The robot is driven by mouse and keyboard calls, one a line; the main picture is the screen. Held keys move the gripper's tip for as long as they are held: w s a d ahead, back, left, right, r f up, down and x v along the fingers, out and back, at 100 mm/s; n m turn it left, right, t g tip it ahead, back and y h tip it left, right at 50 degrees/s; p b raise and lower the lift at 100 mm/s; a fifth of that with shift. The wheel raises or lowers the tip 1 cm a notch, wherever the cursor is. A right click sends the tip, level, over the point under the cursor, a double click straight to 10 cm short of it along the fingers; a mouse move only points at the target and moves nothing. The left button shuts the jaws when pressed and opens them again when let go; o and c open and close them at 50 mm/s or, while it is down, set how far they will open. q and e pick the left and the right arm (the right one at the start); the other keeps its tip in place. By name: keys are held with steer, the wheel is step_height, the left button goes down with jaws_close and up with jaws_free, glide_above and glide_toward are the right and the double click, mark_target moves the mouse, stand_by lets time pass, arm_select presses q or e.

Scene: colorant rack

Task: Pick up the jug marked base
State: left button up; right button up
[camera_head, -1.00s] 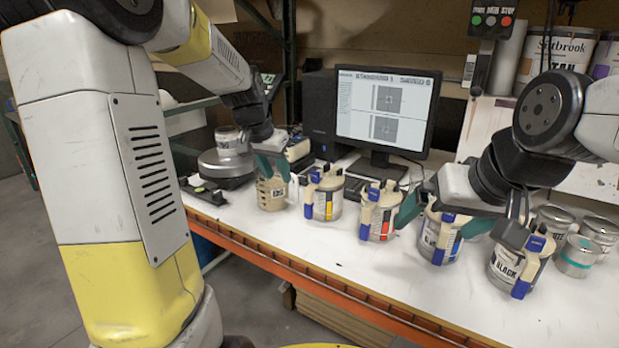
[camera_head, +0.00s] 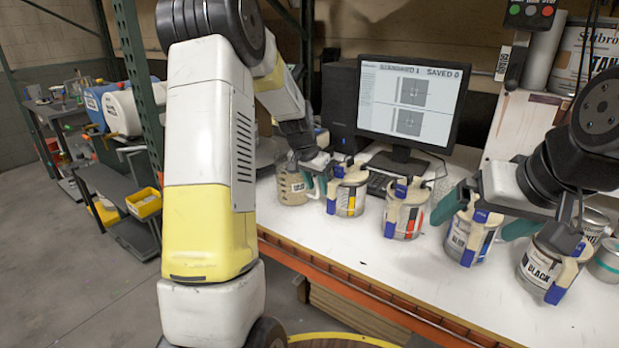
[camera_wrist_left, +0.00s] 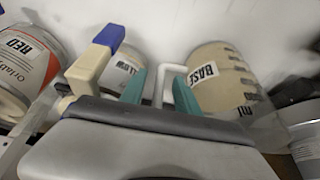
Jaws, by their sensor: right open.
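The jug marked base (camera_head: 292,188) is beige and stands at the left end of the row on the white bench. In the left wrist view the jug (camera_wrist_left: 232,82) shows its BASE label, with a pale handle (camera_wrist_left: 163,76) on the near side. My left gripper (camera_head: 319,188) is at the jug's right side, its teal fingers apart. In the left wrist view the fingers (camera_wrist_left: 160,92) stand either side of the handle; whether they touch it I cannot tell. My right gripper (camera_head: 487,214) is open over the right part of the row, near a blue-striped jug (camera_head: 462,240).
A yellow-marked jug (camera_head: 347,196) stands close right of the left gripper, then a red-marked jug (camera_head: 405,215) and a BLACK jug (camera_head: 540,265). A monitor (camera_head: 408,105) and keyboard are behind. The bench front (camera_head: 350,240) is clear.

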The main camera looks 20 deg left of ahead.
arm_select(q)
steer(key=shift+f, duration=0.15)
jaws_close()
steer(key=shift+w, duration=0.1)
stand_by(1.3)
